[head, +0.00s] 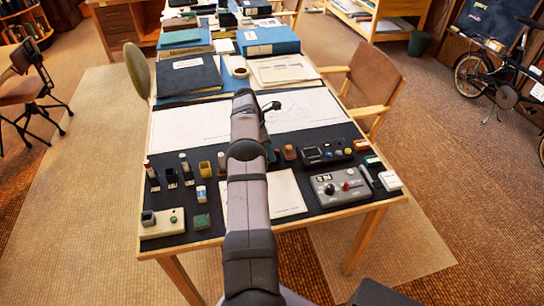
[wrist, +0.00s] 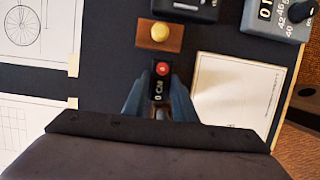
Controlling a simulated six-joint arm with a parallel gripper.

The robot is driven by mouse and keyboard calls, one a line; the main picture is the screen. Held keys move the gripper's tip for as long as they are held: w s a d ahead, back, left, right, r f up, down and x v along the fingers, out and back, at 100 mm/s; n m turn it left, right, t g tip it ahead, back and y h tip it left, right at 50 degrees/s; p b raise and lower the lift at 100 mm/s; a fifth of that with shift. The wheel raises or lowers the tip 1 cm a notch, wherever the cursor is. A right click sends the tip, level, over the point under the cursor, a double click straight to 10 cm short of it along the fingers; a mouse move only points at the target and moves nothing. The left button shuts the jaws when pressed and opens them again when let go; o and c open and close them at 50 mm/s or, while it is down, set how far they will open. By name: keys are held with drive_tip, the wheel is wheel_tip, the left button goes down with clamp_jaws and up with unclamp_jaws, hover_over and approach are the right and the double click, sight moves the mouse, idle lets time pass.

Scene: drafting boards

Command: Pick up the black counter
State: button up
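The black counter (wrist: 162,84) shows in the wrist view, a small dark block with a red round button and white characters on its face. My gripper (wrist: 160,95) has one blue-grey finger on either side of it; the fingers look open around it, with narrow gaps. Contact is not clearly visible. In the head view my arm hides the fingers and most or all of the counter.
A wooden block with a yellow button (wrist: 159,35) stands close beyond the counter. A black box (head: 325,152) and a grey control box (head: 340,187) are to the right in the head view. A white sheet (head: 285,193) lies in front. Several small items stand at left.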

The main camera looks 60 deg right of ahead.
clamp_jaws()
drive_tip(key=shift+r, duration=0.1)
drive_tip(key=shift+r, duration=0.65)
wheel_tip(320, 180, up, 16)
drive_tip(key=p, duration=0.9)
drive_tip(key=shift+r, duration=0.25)
